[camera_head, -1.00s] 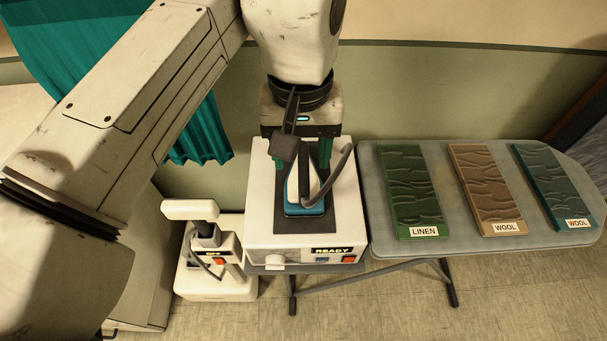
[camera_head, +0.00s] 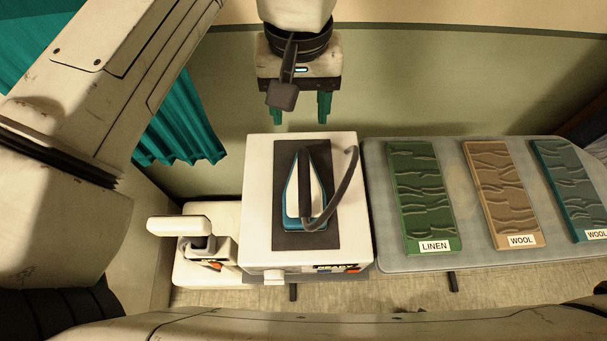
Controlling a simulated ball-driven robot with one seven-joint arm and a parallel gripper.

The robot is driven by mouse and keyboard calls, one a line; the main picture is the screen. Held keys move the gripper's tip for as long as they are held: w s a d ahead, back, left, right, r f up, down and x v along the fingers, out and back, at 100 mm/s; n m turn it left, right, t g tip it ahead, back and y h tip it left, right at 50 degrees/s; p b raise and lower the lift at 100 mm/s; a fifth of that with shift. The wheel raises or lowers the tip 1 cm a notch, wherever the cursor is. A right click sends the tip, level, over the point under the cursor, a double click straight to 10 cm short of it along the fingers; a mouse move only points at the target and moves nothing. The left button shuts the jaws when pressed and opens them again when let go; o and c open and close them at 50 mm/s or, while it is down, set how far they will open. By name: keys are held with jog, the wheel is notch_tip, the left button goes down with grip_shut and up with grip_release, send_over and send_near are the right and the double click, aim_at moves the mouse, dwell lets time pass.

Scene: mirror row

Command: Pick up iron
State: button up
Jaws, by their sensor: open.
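The iron (camera_head: 307,190) is blue and white with a dark handle. It sits on the dark pad on top of a white station box (camera_head: 259,210), and a dark cord loops from its rear up to the right. My gripper (camera_head: 300,112) is above and behind the iron in the picture, with its green fingers apart. It is empty and clear of the iron. The iron is in full view.
An ironing board (camera_head: 468,256) stands right of the box. On it lie a green LINEN panel (camera_head: 420,190), a brown WOOL panel (camera_head: 498,185) and a teal WOOL panel (camera_head: 572,180). A small white device (camera_head: 187,270) stands left. A teal curtain (camera_head: 180,130) hangs behind.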

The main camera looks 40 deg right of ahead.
jog(key=f, duration=0.1)
jog(key=b, duration=1)
send_over(304, 173)
jog(key=f, duration=0.9)
jog(key=shift+w+a, duration=0.2)
jog(key=shift+w, duration=0.05)
notch_tip(304, 173, down, 5)
jog(key=shift+f+p, duration=0.2)
jog(key=shift+p, duration=0.15)
jog(key=shift+s+d+f+p, duration=0.15)
jog(key=shift+f+p, duration=0.1)
jog(key=shift+f, duration=1.1)
jog(key=shift+s+d+f+p, duration=0.1)
jog(key=shift+s+f+p, duration=0.1)
jog(key=shift+f, duration=1.15)
grip_shut()
jog(key=shift+r, duration=0.1)
